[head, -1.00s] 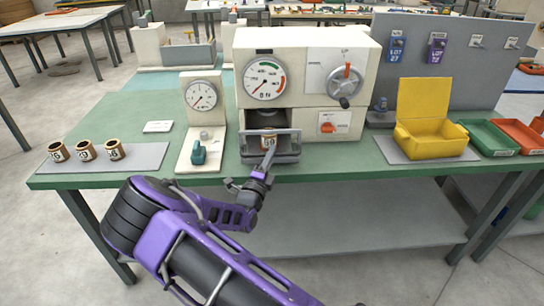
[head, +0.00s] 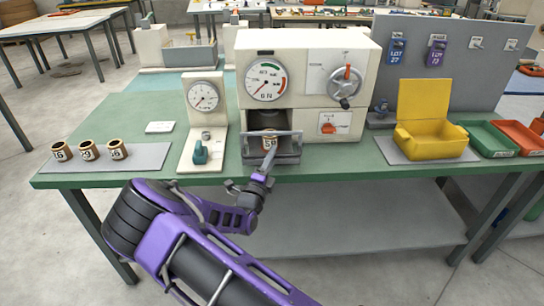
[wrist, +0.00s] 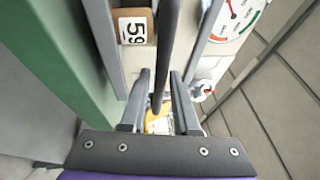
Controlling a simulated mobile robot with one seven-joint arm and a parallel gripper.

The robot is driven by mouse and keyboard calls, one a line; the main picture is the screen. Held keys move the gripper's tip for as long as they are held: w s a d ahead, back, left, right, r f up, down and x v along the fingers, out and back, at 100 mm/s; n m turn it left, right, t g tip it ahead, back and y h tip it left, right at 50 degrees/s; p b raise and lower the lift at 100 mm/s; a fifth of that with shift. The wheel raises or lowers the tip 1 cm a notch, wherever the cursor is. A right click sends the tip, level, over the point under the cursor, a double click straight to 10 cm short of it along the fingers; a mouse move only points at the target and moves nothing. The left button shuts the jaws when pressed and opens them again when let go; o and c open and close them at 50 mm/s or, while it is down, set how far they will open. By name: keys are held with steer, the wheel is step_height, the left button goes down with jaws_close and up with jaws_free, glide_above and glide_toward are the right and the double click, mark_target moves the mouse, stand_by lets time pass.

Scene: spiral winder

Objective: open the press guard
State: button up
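The press (head: 305,85) is a cream machine with a dial and a crank wheel. Its guard (head: 284,133) is a grey frame with a bar, low in front of the press bay. A brass-coloured cup labelled 59 (head: 269,145) stands in the bay behind it, also seen in the wrist view (wrist: 133,27). My gripper (wrist: 160,78) is at the guard. In the wrist view its fingers are apart, with the dark guard bar (wrist: 168,45) running between them and gaps on both sides. In the head view the fingertips are too small to judge.
A gauge stand (head: 203,110) with a teal knob is close left of the press. Several labelled cups stand on a grey mat (head: 150,157) at the left. A yellow open box (head: 435,145) and green and orange trays are at the right. The green bench front is clear.

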steer(key=v, duration=1.7)
